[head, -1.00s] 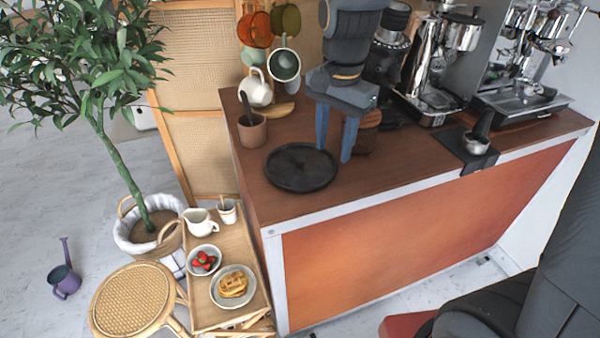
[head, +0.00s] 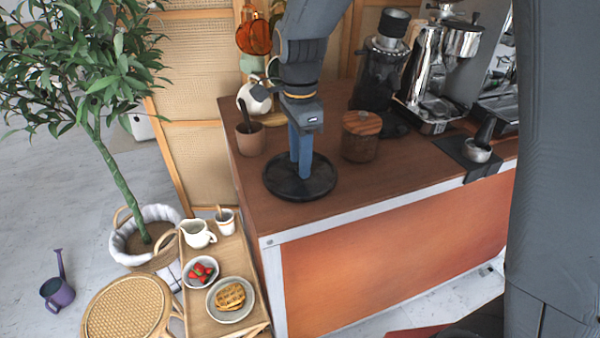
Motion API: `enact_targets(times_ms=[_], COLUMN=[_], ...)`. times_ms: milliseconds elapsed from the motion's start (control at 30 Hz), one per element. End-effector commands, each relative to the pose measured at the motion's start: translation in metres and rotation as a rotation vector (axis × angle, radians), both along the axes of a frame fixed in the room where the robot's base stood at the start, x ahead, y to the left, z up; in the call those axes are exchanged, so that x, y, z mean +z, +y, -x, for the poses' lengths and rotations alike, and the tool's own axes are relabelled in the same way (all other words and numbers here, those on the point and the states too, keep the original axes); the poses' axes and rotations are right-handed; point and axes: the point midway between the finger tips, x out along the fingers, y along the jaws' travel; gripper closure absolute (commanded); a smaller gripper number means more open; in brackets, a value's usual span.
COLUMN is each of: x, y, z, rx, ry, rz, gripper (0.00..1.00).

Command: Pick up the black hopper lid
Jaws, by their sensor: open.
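My gripper (head: 303,174) is in the head view with its blue fingers pointing straight down. It is open, seen nearly edge-on, so one finger largely covers the other. Its tips are at the black round tray (head: 277,181) on the counter, over its middle. I cannot tell whether they touch it. No separate black hopper lid can be made out on the dark tray; the fingers hide part of its middle. The grinder (head: 376,82) stands behind to the right, with a black piece (head: 395,22) on top. I cannot tell whether that is the lid.
A wood-lidded jar (head: 360,137) stands close right of the tray, and a brown cup (head: 250,140) with a dark handle behind left. A portafilter (head: 478,149) and the espresso machine (head: 438,75) are farther right. The counter (head: 400,185) is bare along its front.

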Motion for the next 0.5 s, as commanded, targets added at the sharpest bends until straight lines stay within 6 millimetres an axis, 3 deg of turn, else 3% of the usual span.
enact_targets(times_ms=[133,367,500], x=[-0.0119,-0.0134,-0.0133], y=[-0.0002,-0.0001,-0.0003], z=[0.0005,0.0001,0.0001], rx=[0.000,0.000,0.001], ry=[0.001,-0.001,-0.001], rz=[0.000,0.000,0.000], gripper=[0.60,0.60,0.82])
